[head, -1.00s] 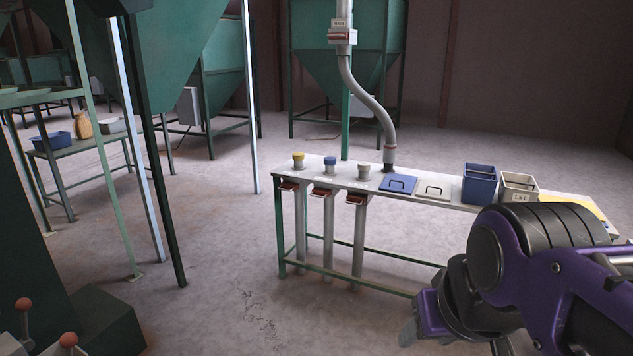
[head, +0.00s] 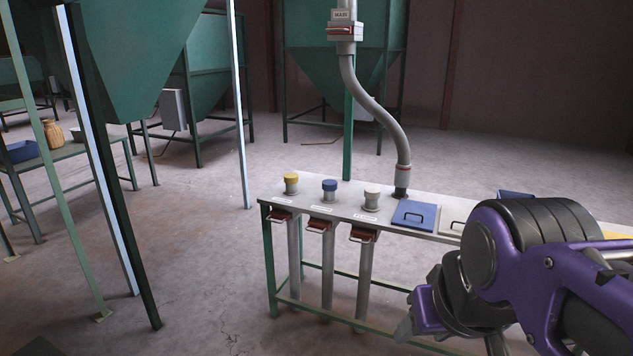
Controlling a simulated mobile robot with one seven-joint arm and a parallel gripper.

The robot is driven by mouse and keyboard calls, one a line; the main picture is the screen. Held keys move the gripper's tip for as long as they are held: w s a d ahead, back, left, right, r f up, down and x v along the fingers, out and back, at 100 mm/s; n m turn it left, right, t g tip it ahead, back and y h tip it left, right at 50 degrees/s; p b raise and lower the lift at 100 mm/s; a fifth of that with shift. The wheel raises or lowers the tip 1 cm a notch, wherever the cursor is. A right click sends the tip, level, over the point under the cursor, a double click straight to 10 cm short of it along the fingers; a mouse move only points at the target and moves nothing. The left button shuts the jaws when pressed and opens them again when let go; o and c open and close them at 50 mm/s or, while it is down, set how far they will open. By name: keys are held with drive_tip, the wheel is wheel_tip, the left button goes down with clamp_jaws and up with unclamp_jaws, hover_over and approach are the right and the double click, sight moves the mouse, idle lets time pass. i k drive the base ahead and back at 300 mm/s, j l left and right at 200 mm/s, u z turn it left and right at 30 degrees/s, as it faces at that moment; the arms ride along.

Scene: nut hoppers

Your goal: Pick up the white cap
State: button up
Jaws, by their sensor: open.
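The white cap (head: 372,192) sits on the rightmost of three short pipe stubs on the long grey bench (head: 258,188). A blue cap (head: 329,184) and a yellow cap (head: 291,177) sit on the stubs to its left. My gripper (head: 448,338) is at the lower right, in front of the bench and apart from the caps. It is open, with its fingers pointing down and nothing seen between them. My arm hides much of the bench's right part.
A grey hose (head: 385,118) comes down to the bench just right of the white cap. Red-handled slides (head: 363,235) stick out at the front edge.

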sight(372, 193)
drive_tip(key=i, duration=1.15)
